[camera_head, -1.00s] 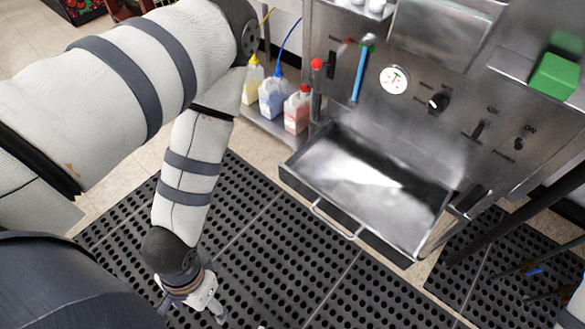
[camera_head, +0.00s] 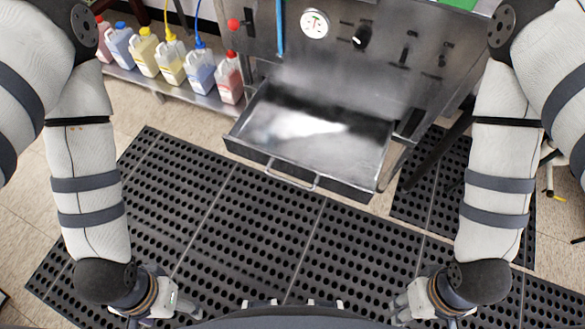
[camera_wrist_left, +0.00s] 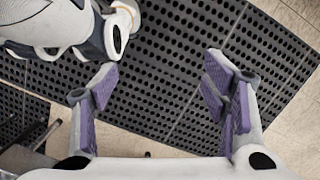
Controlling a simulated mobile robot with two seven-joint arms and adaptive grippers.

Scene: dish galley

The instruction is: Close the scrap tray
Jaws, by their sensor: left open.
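The scrap tray (camera_head: 355,183) is a shallow steel drawer, pulled out of the front of the steel machine. It has a bar handle (camera_head: 290,183) on its front wall, and its inside looks empty. My left gripper (camera_head: 185,306) is low at the bottom left of the head view, well apart from the tray. In the left wrist view the left gripper (camera_wrist_left: 158,82) is open, with purple pads and only floor mat between its fingers. My right gripper (camera_head: 402,308) is low at the bottom right, apart from the tray; its fingers are too small and partly hidden to read.
Black perforated mats (camera_head: 250,230) cover the floor in front of the tray. Several jugs of coloured liquid (camera_head: 172,62) stand on a low shelf at the left. The machine's panel (camera_head: 385,30) has a gauge and knobs. Nothing stands between the tray and me.

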